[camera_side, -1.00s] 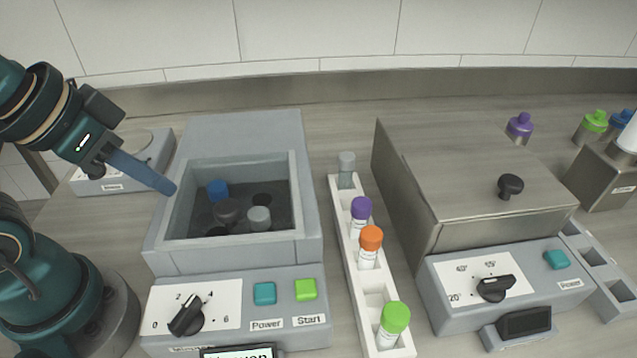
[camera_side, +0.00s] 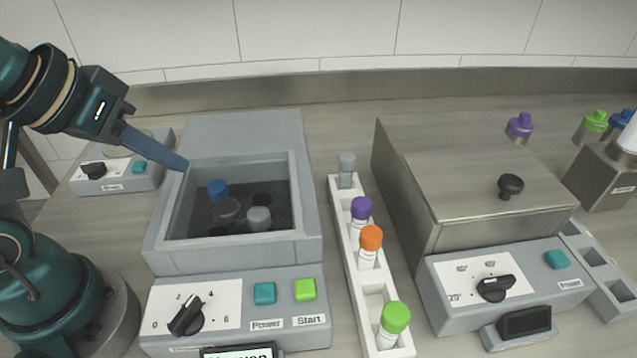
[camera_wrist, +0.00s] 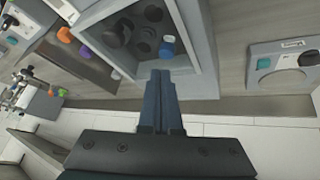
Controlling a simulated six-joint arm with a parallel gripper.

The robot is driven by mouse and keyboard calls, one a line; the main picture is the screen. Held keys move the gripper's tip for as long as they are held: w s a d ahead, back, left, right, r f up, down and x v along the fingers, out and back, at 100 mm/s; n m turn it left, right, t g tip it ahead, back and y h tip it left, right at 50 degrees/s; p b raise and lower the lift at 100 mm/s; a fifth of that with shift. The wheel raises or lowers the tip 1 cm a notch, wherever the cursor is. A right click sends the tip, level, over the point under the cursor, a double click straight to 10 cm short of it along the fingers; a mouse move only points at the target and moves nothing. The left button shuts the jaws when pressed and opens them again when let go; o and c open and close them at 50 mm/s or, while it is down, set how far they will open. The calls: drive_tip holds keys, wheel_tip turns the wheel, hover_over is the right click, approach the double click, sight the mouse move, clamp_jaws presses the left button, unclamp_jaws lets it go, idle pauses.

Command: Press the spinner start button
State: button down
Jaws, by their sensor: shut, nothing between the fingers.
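The spinner (camera_side: 232,255) is a grey machine with an open square well, left of centre in the side view. Its green Start button (camera_side: 305,289) is on the front panel, right of the teal Power button (camera_side: 264,293). A black knob (camera_side: 187,317) is left of them. My gripper (camera_side: 183,164) is shut and empty at the spinner's rear left rim, far from the Start button. The shut fingers (camera_wrist: 160,88) also show in the wrist view, pointing toward the well. A blue-capped tube (camera_side: 217,190) and a grey-capped one (camera_side: 258,218) sit in the well.
A white rack (camera_side: 345,275) with purple, orange and green capped tubes stands right of the spinner. A lidded metal bath (camera_side: 470,180) is farther right. A small grey device (camera_side: 155,178) stands behind the spinner at left.

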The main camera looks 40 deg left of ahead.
drive_tip(key=shift+n+t+h, duration=0.4)
drive_tip(key=shift+n+h, duration=0.2)
drive_tip(key=shift+n, duration=0.1)
drive_tip(key=w+d, duration=0.1)
drive_tip(key=w+d+r, duration=0.2)
drive_tip(key=shift+w+d, duration=0.2)
drive_tip(key=shift+d, duration=0.15)
drive_tip(key=w+d+h, duration=0.1)
drive_tip(key=w+d, duration=0.1)
drive_tip(key=d, duration=0.4)
drive_tip(key=m+g+h, duration=0.2)
hover_over(300, 291)
drive_tip(key=f, duration=0.1)
drive_tip(key=shift+f, duration=0.15)
drive_tip(key=shift+f, duration=4.4)
drive_tip(key=shift+f, duration=0.1)
drive_tip(key=shift+f, duration=0.3)
